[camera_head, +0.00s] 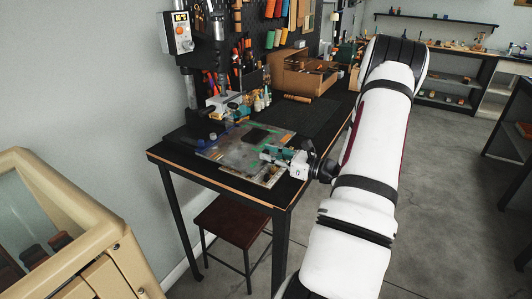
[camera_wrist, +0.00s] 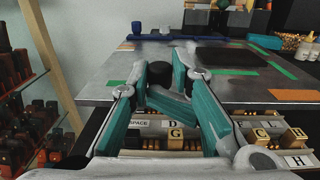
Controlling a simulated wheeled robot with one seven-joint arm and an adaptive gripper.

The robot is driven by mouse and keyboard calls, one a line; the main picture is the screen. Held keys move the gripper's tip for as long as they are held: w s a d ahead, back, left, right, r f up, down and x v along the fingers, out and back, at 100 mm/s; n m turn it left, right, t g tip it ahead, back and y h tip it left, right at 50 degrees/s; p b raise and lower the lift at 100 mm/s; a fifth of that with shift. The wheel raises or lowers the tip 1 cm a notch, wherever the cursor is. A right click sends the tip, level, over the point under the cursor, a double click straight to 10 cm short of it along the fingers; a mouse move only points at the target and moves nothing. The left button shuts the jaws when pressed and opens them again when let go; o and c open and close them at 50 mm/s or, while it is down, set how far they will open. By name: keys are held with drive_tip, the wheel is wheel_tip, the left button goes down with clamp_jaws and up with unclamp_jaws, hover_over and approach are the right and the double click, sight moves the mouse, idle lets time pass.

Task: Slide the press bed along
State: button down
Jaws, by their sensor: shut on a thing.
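The press bed (camera_head: 228,157) is a flat grey metal plate with green and orange tape strips, lying on the black worktable below the press (camera_head: 191,95). In the wrist view the plate (camera_wrist: 107,90) fills the space ahead, with a darker rectangle on it. My gripper (camera_head: 266,154) is at the bed's right front side. In the wrist view its teal fingers (camera_wrist: 160,76) are closed around a small black knob (camera_wrist: 160,71) near the plate's front edge. The knob's lower part is hidden by the fingers.
In the wrist view, a tray of brass letter stamps (camera_wrist: 176,137) with letter labels lies below the plate's front edge. Small bottles (camera_head: 262,99) and a wooden box (camera_head: 297,77) stand behind the bed. A stool (camera_head: 232,222) is under the table.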

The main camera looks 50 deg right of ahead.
drive_tip(key=shift+s+d+p, duration=0.15)
drive_tip(key=shift+s+p, duration=0.2)
drive_tip(key=shift+s, duration=0.85)
drive_tip(key=shift+s+d+p, duration=0.15)
drive_tip(key=shift+s+p, duration=0.15)
drive_tip(key=shift+s, duration=0.9)
drive_tip(key=c, duration=1.2)
unclamp_jaws()
drive_tip(key=shift+w+f, duration=0.1)
drive_tip(key=shift+o, duration=0.2)
drive_tip(key=s+d, duration=0.2)
drive_tip(key=s, duration=0.9)
drive_tip(key=shift+s, duration=0.4)
